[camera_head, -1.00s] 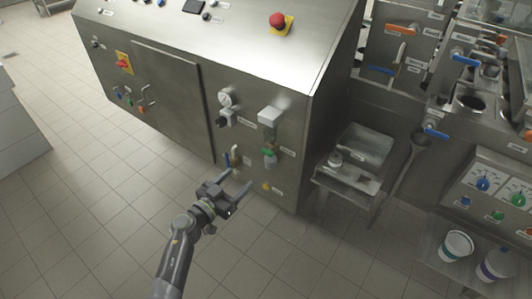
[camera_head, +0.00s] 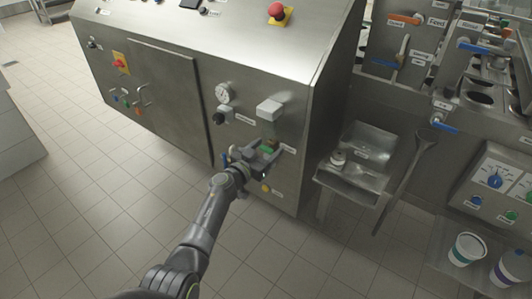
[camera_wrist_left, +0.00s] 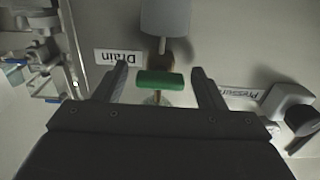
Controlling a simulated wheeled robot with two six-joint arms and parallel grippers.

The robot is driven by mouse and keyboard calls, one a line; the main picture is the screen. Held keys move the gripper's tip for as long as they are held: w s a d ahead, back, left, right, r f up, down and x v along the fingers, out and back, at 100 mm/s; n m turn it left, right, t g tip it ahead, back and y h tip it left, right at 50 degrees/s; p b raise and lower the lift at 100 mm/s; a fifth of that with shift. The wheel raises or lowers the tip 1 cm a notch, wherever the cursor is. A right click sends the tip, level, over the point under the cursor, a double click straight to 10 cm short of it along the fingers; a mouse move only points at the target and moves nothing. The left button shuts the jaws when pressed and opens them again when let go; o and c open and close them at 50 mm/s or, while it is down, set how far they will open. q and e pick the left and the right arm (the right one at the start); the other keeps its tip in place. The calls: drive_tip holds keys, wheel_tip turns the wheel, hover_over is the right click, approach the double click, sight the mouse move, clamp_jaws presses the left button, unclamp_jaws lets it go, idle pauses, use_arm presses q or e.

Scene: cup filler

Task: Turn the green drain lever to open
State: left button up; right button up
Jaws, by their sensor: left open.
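My right gripper is in neither view.
A yellow button (camera_head: 265,188) is below. A steel tray (camera_head: 347,182) stands at the right. The tiled floor in front is clear.

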use_arm(q)
drive_tip(key=shift+c, duration=1.2)
drive_tip(key=c, duration=0.7)
drive_tip(key=shift+r+m, duration=0.1)
drive_tip(key=shift+m, duration=0.2)
drive_tip(key=shift+c, duration=0.2)
drive_tip(key=shift+m+p, duration=0.45)
drive_tip(key=shift+m, duration=0.65)
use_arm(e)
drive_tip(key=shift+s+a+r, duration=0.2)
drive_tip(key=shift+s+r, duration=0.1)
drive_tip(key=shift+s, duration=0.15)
